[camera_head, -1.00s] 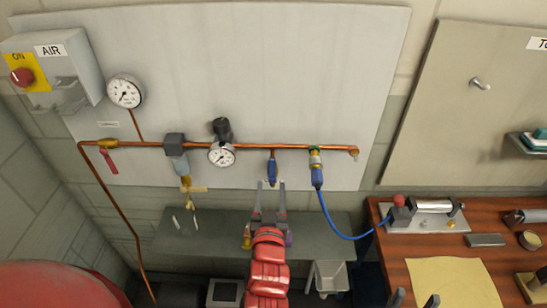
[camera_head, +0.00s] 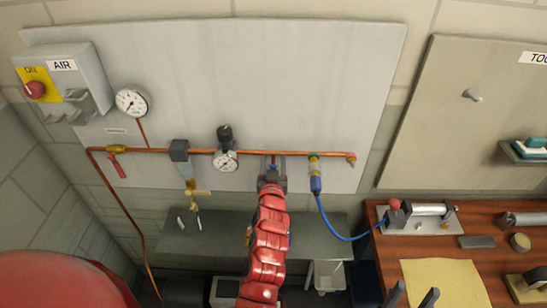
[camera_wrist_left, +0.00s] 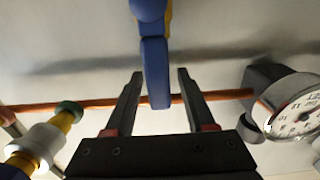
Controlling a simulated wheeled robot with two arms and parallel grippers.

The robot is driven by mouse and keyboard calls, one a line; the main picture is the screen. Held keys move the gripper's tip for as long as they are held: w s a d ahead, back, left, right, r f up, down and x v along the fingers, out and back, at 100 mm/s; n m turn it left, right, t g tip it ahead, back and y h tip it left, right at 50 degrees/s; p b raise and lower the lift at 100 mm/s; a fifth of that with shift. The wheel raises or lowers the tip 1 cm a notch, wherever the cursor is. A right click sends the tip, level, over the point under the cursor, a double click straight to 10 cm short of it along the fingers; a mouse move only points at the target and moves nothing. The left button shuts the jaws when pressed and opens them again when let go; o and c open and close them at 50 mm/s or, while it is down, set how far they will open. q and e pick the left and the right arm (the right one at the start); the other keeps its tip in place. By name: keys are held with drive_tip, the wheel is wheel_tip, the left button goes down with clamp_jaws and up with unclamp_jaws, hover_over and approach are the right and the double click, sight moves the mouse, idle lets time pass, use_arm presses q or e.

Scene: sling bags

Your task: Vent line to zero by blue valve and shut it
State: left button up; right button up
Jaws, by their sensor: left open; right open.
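The blue valve's lever (camera_wrist_left: 154,72) hangs between the two fingers of my left gripper (camera_wrist_left: 155,90) in the left wrist view. A gap shows on both sides of it, so I see no grip. In the head view my left gripper (camera_head: 272,170) covers the lever, just under the copper pipe (camera_head: 245,153). The small gauge (camera_head: 225,161) is left of the gripper; it also shows in the left wrist view (camera_wrist_left: 293,107), its reading too small to tell. My right gripper (camera_head: 413,296) shows only its open tips at the bottom edge.
A coupling with a blue hose (camera_head: 330,228) is close on the right of my left gripper. A red-handled valve (camera_head: 117,163) and a larger gauge (camera_head: 131,102) are further left. A grey shelf (camera_head: 220,232) lies below, and a wooden bench (camera_head: 380,255) stands at the right.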

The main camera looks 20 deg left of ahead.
use_arm(q)
clamp_jaws()
idle(1.4)
